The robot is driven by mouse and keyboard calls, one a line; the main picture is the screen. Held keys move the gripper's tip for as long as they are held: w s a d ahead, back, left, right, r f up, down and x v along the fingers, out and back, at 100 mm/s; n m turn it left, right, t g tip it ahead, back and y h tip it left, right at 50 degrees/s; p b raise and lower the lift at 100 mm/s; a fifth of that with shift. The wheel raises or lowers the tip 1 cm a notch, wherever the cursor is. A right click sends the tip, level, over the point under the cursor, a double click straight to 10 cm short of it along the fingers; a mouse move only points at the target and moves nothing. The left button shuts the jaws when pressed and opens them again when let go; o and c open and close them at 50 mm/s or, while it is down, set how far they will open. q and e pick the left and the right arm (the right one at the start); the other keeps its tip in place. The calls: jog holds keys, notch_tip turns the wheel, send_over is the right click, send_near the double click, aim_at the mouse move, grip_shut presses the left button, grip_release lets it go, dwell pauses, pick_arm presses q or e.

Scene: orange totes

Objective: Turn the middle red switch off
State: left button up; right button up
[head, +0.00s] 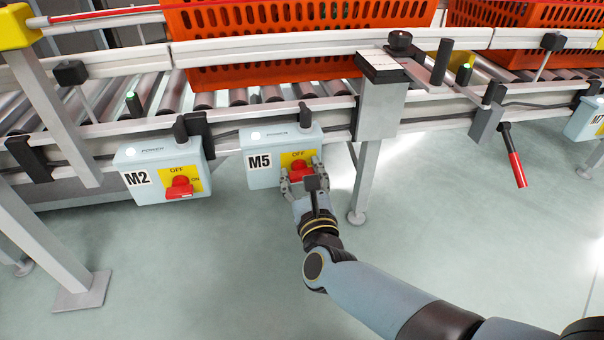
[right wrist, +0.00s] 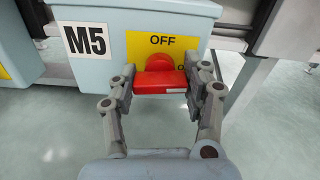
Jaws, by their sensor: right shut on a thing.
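The middle red switch (head: 300,172) is on the M5 box (head: 262,163), on a yellow plate marked OFF. In the right wrist view the red switch (right wrist: 161,80) lies crosswise, with its handle level between my fingers. My right gripper (head: 302,180) is shut on the handle, one finger at each end; it also shows in the right wrist view (right wrist: 165,88). The ON mark is mostly hidden behind the right finger. The box's white light is lit. My left gripper is in neither view.
The M2 box (head: 158,168) with its red switch (head: 180,188) hangs to the left. Part of the M7 box (head: 585,120) shows at the far right. Orange totes (head: 290,75) stand on the roller conveyor above. A metal leg (head: 367,180) stands just right of M5.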

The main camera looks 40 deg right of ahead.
jog(key=shift+n, duration=0.4)
jog(key=n+p, duration=0.1)
jog(key=n, duration=0.2)
jog(key=shift+n, duration=0.3)
jog(key=n+p, duration=0.1)
jog(key=n, duration=0.3)
jog(key=shift+n, duration=0.3)
jog(key=n+p, duration=0.1)
jog(key=n, duration=0.2)
jog(key=shift+n, duration=0.3)
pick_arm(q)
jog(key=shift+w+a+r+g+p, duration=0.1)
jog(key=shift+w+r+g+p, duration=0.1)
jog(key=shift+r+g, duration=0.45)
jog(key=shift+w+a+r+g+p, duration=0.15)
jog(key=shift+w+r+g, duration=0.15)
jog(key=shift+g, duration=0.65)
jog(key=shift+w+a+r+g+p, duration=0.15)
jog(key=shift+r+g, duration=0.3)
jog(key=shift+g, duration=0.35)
pick_arm(e)
jog(key=shift+a+n, duration=0.1)
jog(key=shift+n, duration=1.8)
jog(key=shift+f, duration=0.1)
jog(key=o, duration=1.2)
jog(key=v, duration=1.2)
jog(key=shift+a, duration=0.1)
